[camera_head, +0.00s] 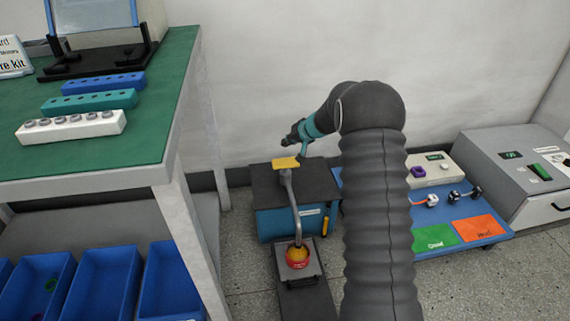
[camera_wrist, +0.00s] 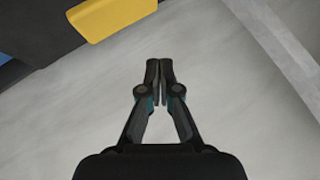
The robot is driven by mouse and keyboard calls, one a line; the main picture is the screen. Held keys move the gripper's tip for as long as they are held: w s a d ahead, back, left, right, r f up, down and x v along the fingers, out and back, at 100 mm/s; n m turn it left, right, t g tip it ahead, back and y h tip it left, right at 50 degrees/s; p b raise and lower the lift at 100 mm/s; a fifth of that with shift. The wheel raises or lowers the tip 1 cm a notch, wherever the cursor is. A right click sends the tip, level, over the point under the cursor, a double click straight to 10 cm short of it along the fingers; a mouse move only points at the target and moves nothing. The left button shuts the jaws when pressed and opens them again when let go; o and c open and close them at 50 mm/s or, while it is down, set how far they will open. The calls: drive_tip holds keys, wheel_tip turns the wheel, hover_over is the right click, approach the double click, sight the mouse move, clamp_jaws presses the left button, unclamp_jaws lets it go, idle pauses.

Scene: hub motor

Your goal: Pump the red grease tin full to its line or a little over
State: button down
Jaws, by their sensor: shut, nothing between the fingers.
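The red grease tin (camera_head: 297,262) sits on a plate of a low dark stand, below the end of a grey spout (camera_head: 293,208). Yellow grease shows inside it; its line and exact level are too small to read. The pump is a blue box (camera_head: 280,223) with a dark top, and a yellow push plate (camera_head: 286,162) stands above it. My gripper (camera_head: 291,138) is shut and empty, just above and behind the yellow plate in the head view. In the wrist view my shut fingers (camera_wrist: 159,66) are clear of the yellow plate (camera_wrist: 115,17), which is at the top.
A green-topped bench (camera_head: 95,150) stands at the left with blue bins (camera_head: 107,280) below. At the right are a blue board (camera_head: 490,240) with green and orange pads and a grey machine (camera_head: 510,165). A pale wall is behind the pump.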

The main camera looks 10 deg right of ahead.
sight(287, 162)
wheel_tip(287, 162, down, 4)
drive_tip(key=shift+r+b, duration=0.1)
drive_tip(key=shift+b, duration=0.85)
drive_tip(key=shift+f+b, duration=0.7)
drive_tip(key=shift+b, duration=0.25)
drive_tip(key=shift+f, duration=0.1)
drive_tip(key=shift+f, duration=0.35)
drive_tip(key=shift+f, duration=1.6)
idle(1.6)
idle(0.3)
drive_tip(key=shift+r+p, duration=0.35)
drive_tip(key=shift+r, duration=1.65)
drive_tip(key=shift+r+p, duration=1)
drive_tip(key=shift+r, duration=1.55)
